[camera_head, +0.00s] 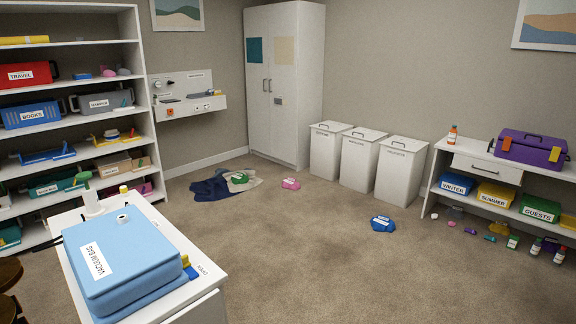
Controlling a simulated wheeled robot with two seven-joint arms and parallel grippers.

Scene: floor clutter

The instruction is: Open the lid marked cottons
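Three white lidded bins stand side by side against the back wall: a left bin (325,155), a middle bin (358,165) and a right bin (398,178). Each has a dark handle on its lid and a small dark label high on its front. The labels are too small to read surely, so I cannot tell which one says cottons. The left lid (332,126), middle lid (365,134) and right lid (404,144) all look shut. Neither of my grippers is in view.
A white unit with a blue vacuum bag (125,255) fills the near left. Dark clothing (212,188), a pink item (290,183) and a blue item (382,224) lie on the carpet. A shelf bench (470,175) stands right of the bins. Middle carpet is mostly clear.

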